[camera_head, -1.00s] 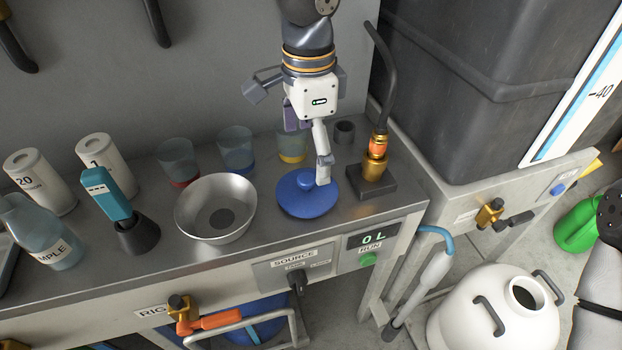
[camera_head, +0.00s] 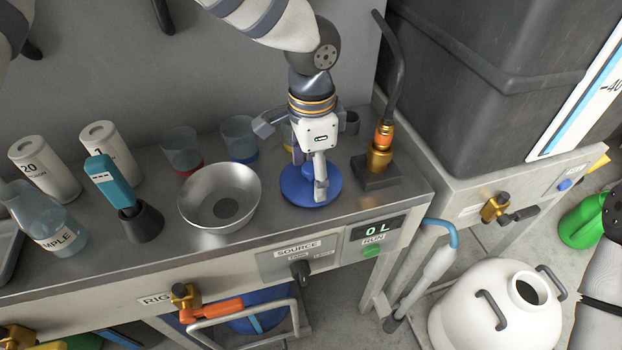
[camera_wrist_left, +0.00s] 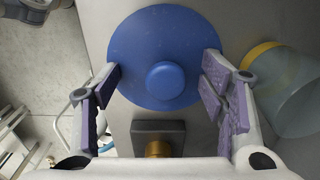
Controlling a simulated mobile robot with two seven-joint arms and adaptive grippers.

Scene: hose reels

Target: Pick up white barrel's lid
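The blue round lid (camera_head: 297,190) with a knob lies flat on the metal bench. In the left wrist view the lid (camera_wrist_left: 150,40) fills the upper middle, its knob (camera_wrist_left: 165,80) facing the camera. My left gripper (camera_head: 309,174) is over the lid, pointing down. In the left wrist view its padded fingers (camera_wrist_left: 161,90) are spread wide on either side of the knob, with nothing between them gripped. The white barrel (camera_head: 490,318) stands on the floor at lower right, its round opening uncovered. My right gripper is not in view; only part of that arm shows at the right edge.
A brass fitting on a black base (camera_head: 378,168) stands close right of the lid. A metal bowl (camera_head: 219,197) is to the left, with tinted beakers (camera_head: 238,138) behind. A dark tank (camera_head: 480,80) rises at the back right.

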